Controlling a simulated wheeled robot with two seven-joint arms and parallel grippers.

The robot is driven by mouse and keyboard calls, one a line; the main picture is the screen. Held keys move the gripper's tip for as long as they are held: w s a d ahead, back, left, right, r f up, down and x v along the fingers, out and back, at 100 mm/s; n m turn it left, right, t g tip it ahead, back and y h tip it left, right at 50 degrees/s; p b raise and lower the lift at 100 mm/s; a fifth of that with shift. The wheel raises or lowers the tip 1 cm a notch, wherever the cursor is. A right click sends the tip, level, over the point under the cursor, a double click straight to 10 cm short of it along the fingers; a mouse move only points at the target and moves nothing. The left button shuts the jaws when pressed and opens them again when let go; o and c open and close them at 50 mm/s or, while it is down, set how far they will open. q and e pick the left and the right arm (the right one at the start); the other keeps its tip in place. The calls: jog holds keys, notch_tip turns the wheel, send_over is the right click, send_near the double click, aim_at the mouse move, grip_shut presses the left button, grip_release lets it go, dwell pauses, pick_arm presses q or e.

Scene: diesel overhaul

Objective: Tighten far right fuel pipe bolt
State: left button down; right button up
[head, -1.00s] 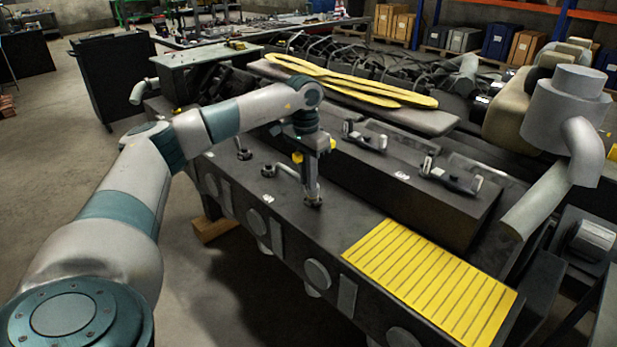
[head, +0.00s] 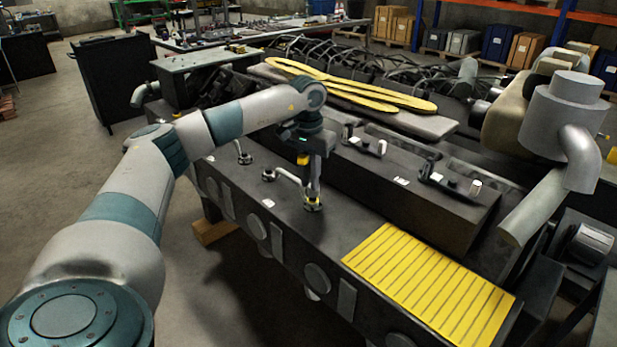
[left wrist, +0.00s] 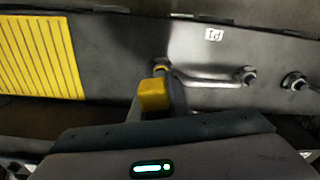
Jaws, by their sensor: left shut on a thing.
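The far right fuel pipe bolt (head: 313,205) sits at the right end of a bent grey fuel pipe (head: 291,178) on the dark engine block. My left gripper (head: 314,198) points straight down on this bolt and is shut on it. In the left wrist view, the fingers (left wrist: 160,76) reach the bolt end of the fuel pipe (left wrist: 208,82), and a yellow block beside them partly hides the bolt. A little yellow shows around the bolt. The pipe's other end meets a second bolt (left wrist: 246,75). My right gripper is not in view.
A yellow ribbed plate (head: 430,285) lies on the block to the right. A raised dark cover (head: 400,195) with small levers runs behind the pipes. A second pipe (head: 240,150) stands farther left. A grey cylinder with a bent pipe (head: 565,120) rises at the right.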

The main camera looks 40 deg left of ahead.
pick_arm(q)
jog(key=n, duration=0.6)
jog(key=shift+w+d+p, duration=0.25)
jog(key=shift+d+p, duration=0.15)
jog(key=n, duration=0.6)
jog(key=shift+w+d+y+p, duration=0.3)
jog(key=shift+d+p, duration=0.05)
jog(key=shift+n, duration=0.3)
jog(key=n, duration=0.2)
jog(key=n+p, duration=0.1)
jog(key=n, duration=0.1)
jog(key=w+n, duration=0.1)
jog(key=n, duration=0.2)
jog(key=shift+a+r+g, duration=0.1)
jog(key=shift+a+g, duration=0.1)
jog(key=shift+g, duration=0.2)
jog(key=n, duration=0.3)
jog(key=n+p, duration=0.1)
jog(key=shift+w+a+n, duration=0.15)
jog(key=shift+w+n, duration=0.15)
jog(key=n, duration=0.3)
jog(key=shift+w+a+n+p, duration=0.1)
jog(key=shift+w+n+p, duration=0.15)
jog(key=shift+n+p, duration=0.1)
jog(key=shift+f+g, duration=0.2)
jog(key=shift+g, duration=0.1)
